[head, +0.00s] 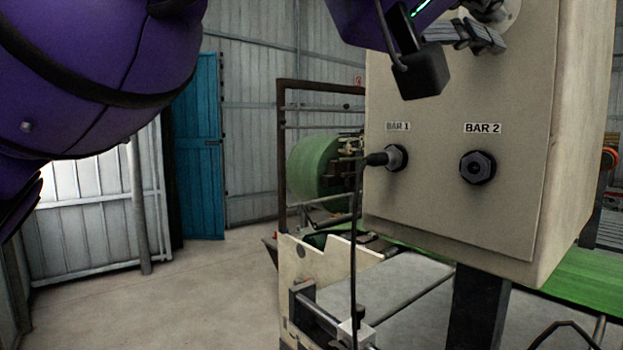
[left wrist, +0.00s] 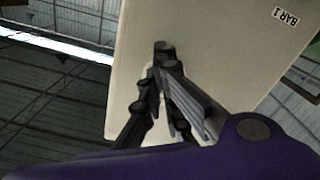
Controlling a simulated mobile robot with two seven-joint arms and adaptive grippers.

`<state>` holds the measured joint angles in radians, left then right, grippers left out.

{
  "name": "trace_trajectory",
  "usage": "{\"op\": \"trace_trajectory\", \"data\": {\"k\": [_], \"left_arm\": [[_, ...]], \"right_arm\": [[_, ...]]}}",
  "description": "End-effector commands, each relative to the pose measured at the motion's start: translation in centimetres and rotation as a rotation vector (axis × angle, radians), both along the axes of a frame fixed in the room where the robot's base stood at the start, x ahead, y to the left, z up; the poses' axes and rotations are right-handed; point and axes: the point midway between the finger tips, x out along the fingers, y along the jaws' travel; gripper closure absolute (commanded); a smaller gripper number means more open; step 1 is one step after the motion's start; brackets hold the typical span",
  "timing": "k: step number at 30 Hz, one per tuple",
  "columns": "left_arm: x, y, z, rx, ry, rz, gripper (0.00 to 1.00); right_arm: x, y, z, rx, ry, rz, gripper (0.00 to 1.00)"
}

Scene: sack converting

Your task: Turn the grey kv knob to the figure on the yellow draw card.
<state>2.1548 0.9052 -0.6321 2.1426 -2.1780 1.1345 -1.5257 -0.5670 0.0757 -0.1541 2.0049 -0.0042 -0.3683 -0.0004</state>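The pale control box (head: 430,190) fills the right of the head view. A pale round plate (head: 512,12) shows at its top edge, partly cut off. My left gripper (head: 478,36) is in front of the box face by this plate. I cannot make out the grey kv knob or its pointer; the gripper and frame edge cover that area. In the left wrist view my left gripper's fingers (left wrist: 164,62) come close together against the box face (left wrist: 215,50); whether anything is between them is unclear. The yellow draw card and my right gripper are not in view.
Below the gripper, the box carries a BAR 1 socket (head: 396,158) with a black plug and hanging cable (head: 354,240), and an empty BAR 2 socket (head: 477,167). A green roll (head: 315,168) and machine frame stand behind. Open floor (head: 170,300) lies left.

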Motion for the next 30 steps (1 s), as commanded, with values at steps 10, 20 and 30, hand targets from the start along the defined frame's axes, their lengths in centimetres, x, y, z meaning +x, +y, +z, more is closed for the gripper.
{"op": "trace_trajectory", "data": {"k": [10,20,30], "left_arm": [[0.8,0.1,-0.7,0.007,0.014,0.013,1.0],[0.4,-0.2,-1.5,0.009,0.015,0.009,1.0],[-2.0,2.6,-1.1,0.005,0.007,0.007,1.0]], "right_arm": [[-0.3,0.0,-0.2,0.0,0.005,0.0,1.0],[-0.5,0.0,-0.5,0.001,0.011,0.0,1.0],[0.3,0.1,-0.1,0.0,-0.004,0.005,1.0]]}}
